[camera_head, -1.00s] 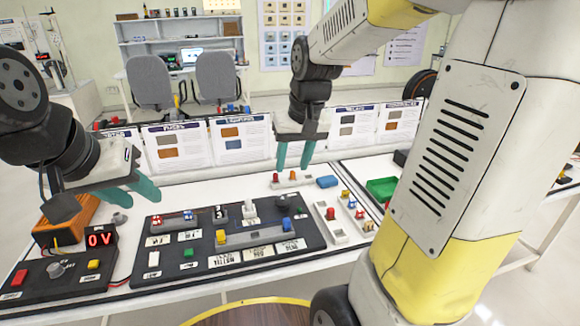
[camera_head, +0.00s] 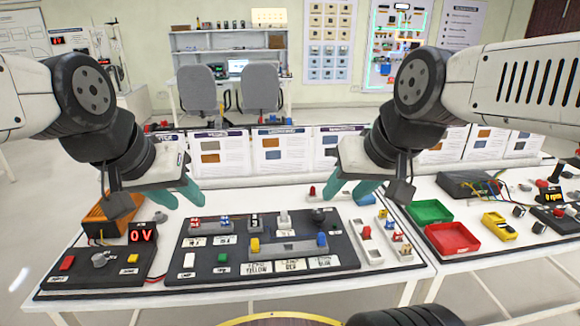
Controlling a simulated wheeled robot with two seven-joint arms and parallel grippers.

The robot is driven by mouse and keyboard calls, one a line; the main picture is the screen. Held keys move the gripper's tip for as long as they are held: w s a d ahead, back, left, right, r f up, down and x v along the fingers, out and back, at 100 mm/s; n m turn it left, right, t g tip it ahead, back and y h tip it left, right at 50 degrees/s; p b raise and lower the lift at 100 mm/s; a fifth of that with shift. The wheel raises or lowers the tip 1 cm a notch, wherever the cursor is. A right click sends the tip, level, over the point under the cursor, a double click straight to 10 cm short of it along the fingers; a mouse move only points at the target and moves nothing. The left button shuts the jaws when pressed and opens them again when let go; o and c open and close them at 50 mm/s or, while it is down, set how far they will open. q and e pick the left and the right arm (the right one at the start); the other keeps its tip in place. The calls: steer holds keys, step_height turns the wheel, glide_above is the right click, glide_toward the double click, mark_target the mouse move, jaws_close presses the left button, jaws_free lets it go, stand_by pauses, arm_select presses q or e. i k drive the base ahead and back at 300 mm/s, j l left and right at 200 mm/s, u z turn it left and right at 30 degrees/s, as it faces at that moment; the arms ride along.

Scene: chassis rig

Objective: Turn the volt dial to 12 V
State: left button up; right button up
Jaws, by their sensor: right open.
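The volt dial (camera_head: 100,260) is a grey knob on the black power supply panel (camera_head: 75,277) at the left of the table. The red display (camera_head: 143,236) behind it reads 0V. My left gripper (camera_head: 182,195) has teal fingers spread apart with nothing between them. It is above the table, up and to the right of the dial, not touching it. My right gripper (camera_head: 352,193) is open and empty, above the back right part of the black board, far from the dial. The dial's scale markings are too small to read.
A red button (camera_head: 67,263) and a yellow button (camera_head: 132,259) flank the dial. An orange box (camera_head: 105,218) stands behind. The black board (camera_head: 215,272) with switches is to the right. A green tray (camera_head: 430,211) and a red tray (camera_head: 452,238) lie further right.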

mark_target(99, 260)
steer(key=u, duration=1.5)
